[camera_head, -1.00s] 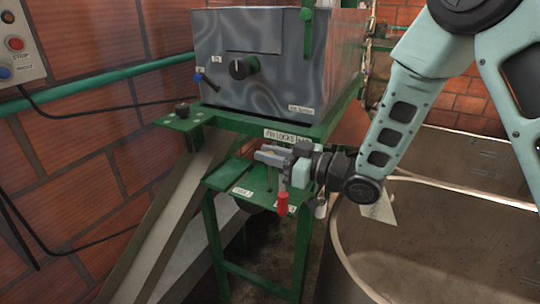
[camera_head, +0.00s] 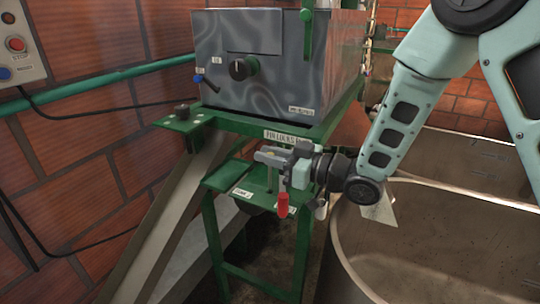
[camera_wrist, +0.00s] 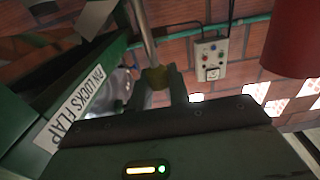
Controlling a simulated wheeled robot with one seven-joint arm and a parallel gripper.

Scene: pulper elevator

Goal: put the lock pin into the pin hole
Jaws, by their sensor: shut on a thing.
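My gripper (camera_head: 264,155) is in front of the machine, just below the green ledge with the "PIN LOCKS FLAP" label. In the wrist view its fingers (camera_wrist: 158,92) are shut on the brass-coloured end of the lock pin (camera_wrist: 145,28). The pin is a thin metal rod. In the head view the pin (camera_head: 270,180) appears to hang upright below the fingers, over the small green shelf. The label (camera_wrist: 82,103) is close beside the fingers in the wrist view. I cannot make out the pin hole in either view.
A red handle (camera_head: 282,205) hangs below my gripper and shows large in the wrist view (camera_wrist: 291,38). The small green shelf (camera_head: 225,181) is below. The grey machine box (camera_head: 280,85) stands behind, a sloping chute (camera_head: 165,235) left, and a large round vat (camera_head: 345,265) right.

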